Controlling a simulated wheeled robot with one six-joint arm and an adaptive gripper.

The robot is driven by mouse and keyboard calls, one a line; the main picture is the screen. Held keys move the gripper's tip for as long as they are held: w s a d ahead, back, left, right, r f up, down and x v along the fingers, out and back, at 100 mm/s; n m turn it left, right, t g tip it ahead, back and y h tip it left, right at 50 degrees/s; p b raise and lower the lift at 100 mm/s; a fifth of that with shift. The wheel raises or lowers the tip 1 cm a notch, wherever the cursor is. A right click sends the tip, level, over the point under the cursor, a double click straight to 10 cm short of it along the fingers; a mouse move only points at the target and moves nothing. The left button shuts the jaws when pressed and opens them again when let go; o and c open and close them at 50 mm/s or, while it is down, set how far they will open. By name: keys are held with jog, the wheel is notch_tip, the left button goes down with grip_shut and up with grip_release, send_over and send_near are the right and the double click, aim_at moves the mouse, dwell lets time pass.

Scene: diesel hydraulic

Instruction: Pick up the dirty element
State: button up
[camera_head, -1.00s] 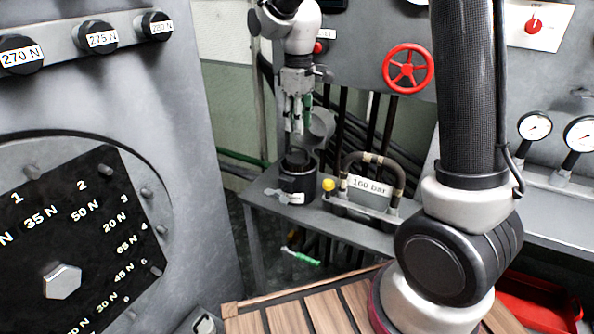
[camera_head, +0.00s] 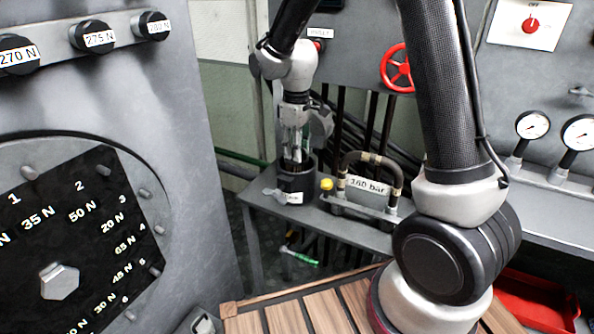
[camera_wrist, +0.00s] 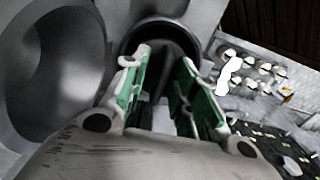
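A black cylindrical housing (camera_head: 292,186) with a white label stands on the grey bench (camera_head: 345,222). My gripper (camera_head: 293,157) points straight down with its fingertips at the housing's mouth. In the wrist view, the green-padded fingers (camera_wrist: 162,62) are apart over the round opening (camera_wrist: 160,28). A dark grey shape (camera_wrist: 168,60) shows inside, between the fingers; it may be the dirty element, but its outline is unclear. I cannot see the fingers gripping it. A grey hollow, lid-like cup (camera_wrist: 57,65) stands open beside the housing; it also shows in the head view (camera_head: 321,122).
A hose loop with a "160 bar" label (camera_head: 367,185) and a yellow knob (camera_head: 326,184) sit right of the housing. A red handwheel (camera_head: 398,68) is on the panel behind. A large dial panel (camera_head: 70,230) fills the left. A red tray (camera_head: 535,300) lies low at right.

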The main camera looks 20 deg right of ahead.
grip_shut()
notch_tip(320, 180, up, 14)
jog(key=shift+f, duration=0.2)
dwell(1.9)
